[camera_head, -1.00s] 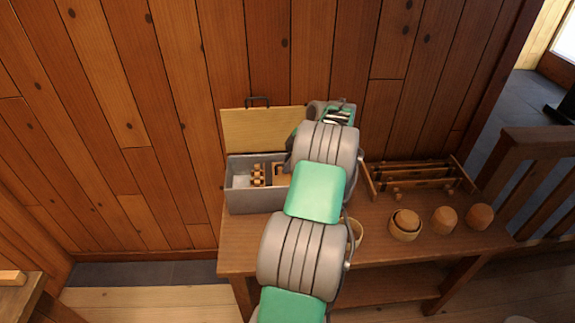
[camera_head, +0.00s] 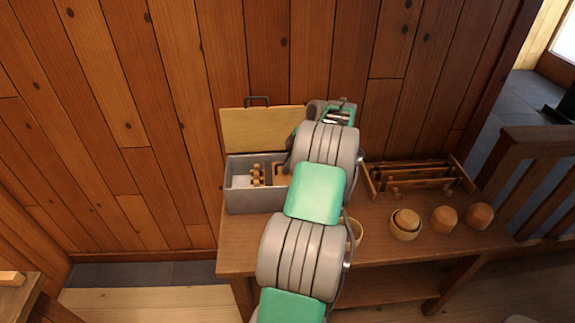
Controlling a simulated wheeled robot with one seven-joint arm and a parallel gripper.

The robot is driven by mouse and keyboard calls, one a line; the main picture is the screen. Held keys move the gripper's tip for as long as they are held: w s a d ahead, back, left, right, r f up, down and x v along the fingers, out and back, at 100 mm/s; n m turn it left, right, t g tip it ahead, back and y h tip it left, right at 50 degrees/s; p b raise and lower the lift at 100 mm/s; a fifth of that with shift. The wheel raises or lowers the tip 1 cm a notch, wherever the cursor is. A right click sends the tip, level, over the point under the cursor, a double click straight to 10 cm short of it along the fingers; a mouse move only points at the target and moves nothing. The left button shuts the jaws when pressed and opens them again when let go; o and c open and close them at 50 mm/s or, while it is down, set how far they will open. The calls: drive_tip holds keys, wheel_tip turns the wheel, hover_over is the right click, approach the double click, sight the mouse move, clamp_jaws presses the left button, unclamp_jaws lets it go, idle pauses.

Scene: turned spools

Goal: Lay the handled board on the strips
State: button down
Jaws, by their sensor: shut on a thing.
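A grey box (camera_head: 262,200) stands open on the bench, with a pale wooden panel (camera_head: 258,130) with a dark handle upright at its back. Inside are small turned spools (camera_head: 257,175) and, right of them, a brown wooden piece (camera_head: 280,170). I cannot make out the strips.
A wooden rack with rods (camera_head: 420,177) stands to the right on the bench (camera_head: 380,240). Several round wooden bowls or cups (camera_head: 444,220) sit in front of it. A plank wall closes the back.

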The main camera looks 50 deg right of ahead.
idle(0.4)
drive_tip(key=c, duration=1.4)
unclamp_jaws()
drive_tip(key=shift+o, duration=0.3)
drive_tip(key=shift+a+f, duration=0.1)
drive_tip(key=shift+f, duration=0.15)
drive_tip(key=o, duration=0.3)
drive_tip(key=shift+r, duration=0.1)
drive_tip(key=shift+r, duration=0.15)
drive_tip(key=shift+r+p, duration=0.3)
drive_tip(key=shift+r, duration=0.35)
drive_tip(key=shift+r, duration=0.1)
